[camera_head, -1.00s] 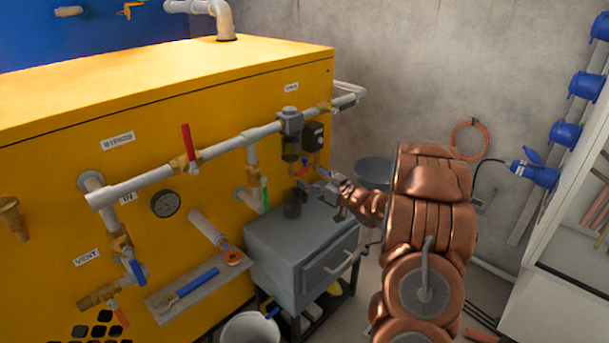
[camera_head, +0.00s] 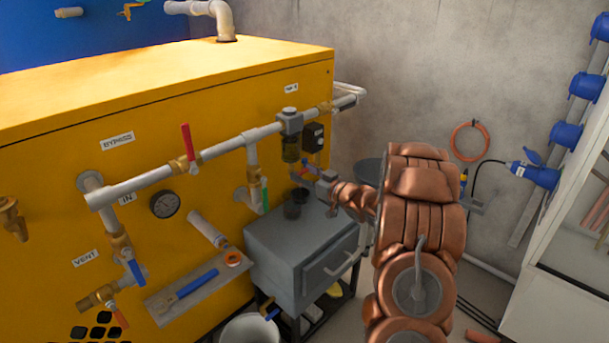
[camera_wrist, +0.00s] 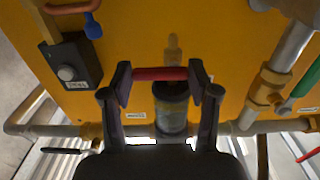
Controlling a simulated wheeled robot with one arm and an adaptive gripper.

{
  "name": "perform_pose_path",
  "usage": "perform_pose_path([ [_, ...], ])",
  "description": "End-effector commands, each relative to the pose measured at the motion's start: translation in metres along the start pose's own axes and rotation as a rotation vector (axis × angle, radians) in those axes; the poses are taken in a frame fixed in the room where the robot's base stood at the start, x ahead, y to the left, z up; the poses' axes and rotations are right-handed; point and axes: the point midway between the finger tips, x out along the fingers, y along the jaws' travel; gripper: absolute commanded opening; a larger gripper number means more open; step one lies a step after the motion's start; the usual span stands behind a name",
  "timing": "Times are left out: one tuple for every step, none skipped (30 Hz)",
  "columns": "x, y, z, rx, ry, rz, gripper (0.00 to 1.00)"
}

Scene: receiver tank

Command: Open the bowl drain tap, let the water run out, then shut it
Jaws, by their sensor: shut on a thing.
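The filter bowl (camera_head: 290,151) hangs under its grey head on the pipe, above a dark cup (camera_head: 293,208) on the grey cabinet. In the wrist view the bowl (camera_wrist: 172,110) is a dark clear cylinder behind my fingers, with a brass part beyond it. My gripper (camera_wrist: 160,76) is shut on the red tap lever (camera_wrist: 160,73), which lies crosswise between the two fingers. In the head view my gripper (camera_head: 306,172) is just below the bowl, and the lever is too small there to read its angle. I cannot see the tap's outlet or any stream.
A black box (camera_head: 313,137) with a knob sits beside the bowl. A green-handled valve (camera_head: 265,193) is to its left, and a red lever valve (camera_head: 187,145) is on the main pipe. A shelf (camera_head: 195,289) and a bucket (camera_head: 250,329) are at the lower left.

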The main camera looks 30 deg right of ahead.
Motion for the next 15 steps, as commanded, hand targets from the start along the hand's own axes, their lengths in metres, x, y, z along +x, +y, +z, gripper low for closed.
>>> perform_pose_path([
  [-0.0001,0.0000,0.0001,0.000,0.000,0.000,0.46],
  [-0.0001,0.0000,0.0001,0.000,0.000,0.000,0.43],
  [-0.0001,0.0000,0.0001,0.000,0.000,0.000,0.39],
  [-0.0001,0.0000,0.0001,0.000,0.000,0.000,0.35],
  [-0.0001,0.0000,0.0001,0.000,0.000,0.000,0.32],
  [-0.0001,0.0000,0.0001,0.000,0.000,0.000,0.28],
  [-0.0001,0.0000,0.0001,0.000,0.000,0.000,0.25],
  [-0.0002,0.0001,0.0001,0.000,0.000,0.000,0.25],
  [-0.0002,0.0000,-0.0001,0.001,0.000,0.000,0.25],
  [-0.0002,0.0000,-0.0001,0.002,0.000,0.000,0.25],
  [-0.0002,0.0000,-0.0003,0.003,0.000,0.000,0.25],
  [-0.0002,0.0000,-0.0007,0.007,-0.001,0.000,0.25],
  [-0.0002,0.0000,-0.0009,0.010,-0.001,0.000,0.25],
  [-0.0002,0.0000,-0.0013,0.015,-0.001,0.000,0.25],
  [-0.0002,0.0000,-0.0018,0.022,-0.001,0.000,0.25],
])
